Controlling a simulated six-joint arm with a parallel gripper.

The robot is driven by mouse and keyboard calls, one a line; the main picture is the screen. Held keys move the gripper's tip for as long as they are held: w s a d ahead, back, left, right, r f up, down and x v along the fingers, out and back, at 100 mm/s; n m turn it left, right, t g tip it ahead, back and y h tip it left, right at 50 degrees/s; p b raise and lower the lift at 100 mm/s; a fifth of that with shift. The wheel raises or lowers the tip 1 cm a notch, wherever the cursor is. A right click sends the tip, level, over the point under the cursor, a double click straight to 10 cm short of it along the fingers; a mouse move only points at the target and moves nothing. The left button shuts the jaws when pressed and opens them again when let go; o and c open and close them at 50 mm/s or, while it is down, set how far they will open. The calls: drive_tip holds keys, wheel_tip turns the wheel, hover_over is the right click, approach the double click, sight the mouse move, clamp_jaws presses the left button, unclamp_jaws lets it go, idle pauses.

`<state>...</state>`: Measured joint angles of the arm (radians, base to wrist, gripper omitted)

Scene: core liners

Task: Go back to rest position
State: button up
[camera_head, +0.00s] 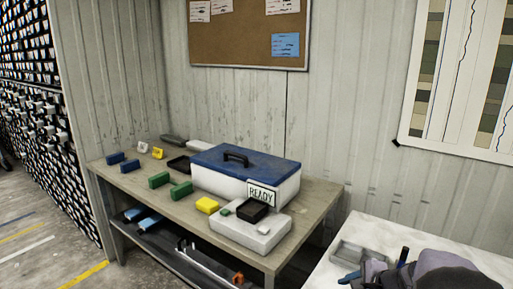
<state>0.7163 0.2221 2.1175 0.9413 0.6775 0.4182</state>
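Grey and dark rounded parts at the bottom right corner look like my arm, over a white surface (335,235). My gripper (372,270) appears to be the small grey and blue end there, low at the picture's edge. It is small and partly cut off, so I cannot tell whether its fingers are open or shut. A grey shallow tray (345,250) lies just behind it on the white surface. I cannot tell whether they touch.
Racks (45,130) stand far left.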

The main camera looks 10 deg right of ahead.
drive_tip(key=s+a+r+n+g+p, duration=0.1)
drive_tip(key=s+a+n+g+p, duration=0.1)
drive_tip(key=s+a+n, duration=0.35)
drive_tip(key=s+a+n+g+p, duration=0.1)
drive_tip(key=s+a+n+g, duration=0.15)
drive_tip(key=a+n, duration=0.5)
drive_tip(key=s+a+n+g+h+p, duration=0.2)
drive_tip(key=s+a+n, duration=0.3)
drive_tip(key=s+n, duration=0.3)
drive_tip(key=shift+s+r+p, duration=0.45)
drive_tip(key=shift+s, duration=0.55)
